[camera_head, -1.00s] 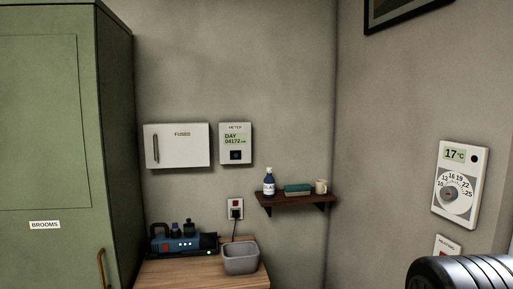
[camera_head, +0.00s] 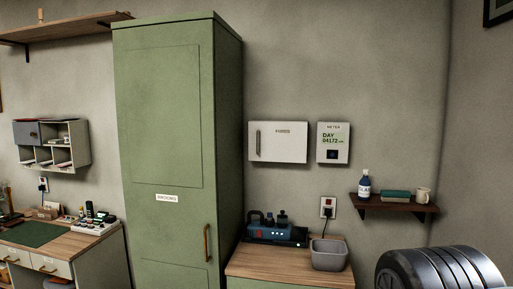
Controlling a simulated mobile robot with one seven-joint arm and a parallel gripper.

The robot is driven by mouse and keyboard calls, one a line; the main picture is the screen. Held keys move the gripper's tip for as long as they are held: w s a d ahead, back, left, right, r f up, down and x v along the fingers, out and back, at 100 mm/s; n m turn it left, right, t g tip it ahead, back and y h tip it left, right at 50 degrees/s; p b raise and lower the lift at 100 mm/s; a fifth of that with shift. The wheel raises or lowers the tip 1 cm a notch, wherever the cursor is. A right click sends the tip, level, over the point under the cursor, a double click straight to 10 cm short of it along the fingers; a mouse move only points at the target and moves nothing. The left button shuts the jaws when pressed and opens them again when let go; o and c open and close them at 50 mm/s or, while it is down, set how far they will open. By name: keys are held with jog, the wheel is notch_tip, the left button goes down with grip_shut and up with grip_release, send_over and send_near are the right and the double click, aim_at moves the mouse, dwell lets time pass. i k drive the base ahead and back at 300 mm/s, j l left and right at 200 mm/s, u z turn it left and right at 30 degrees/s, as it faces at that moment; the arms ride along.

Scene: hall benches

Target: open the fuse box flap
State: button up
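The fuse box (camera_head: 283,142) is a white box on the back wall, right of the green cabinet. Its flap is shut, with a grey upright handle (camera_head: 258,142) near its left edge and a small label near the top. The dark ribbed round part at the lower right looks like part of my arm. My gripper's fingers do not show.
A tall green broom cabinet (camera_head: 170,150) stands left of the fuse box. Below the box, a wooden-topped counter (camera_head: 280,272) holds a blue device (camera_head: 275,232) and a grey bin (camera_head: 329,255). A meter (camera_head: 333,143) hangs to the right. A shelf (camera_head: 390,205) juts out further right.

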aim_at(268, 141)
jog(key=i+j+z, duration=0.1)
jog(key=i, duration=0.25)
jog(key=i+j, duration=0.15)
jog(key=i, duration=0.25)
jog(key=i+j+z, duration=0.15)
jog(key=i, duration=0.2)
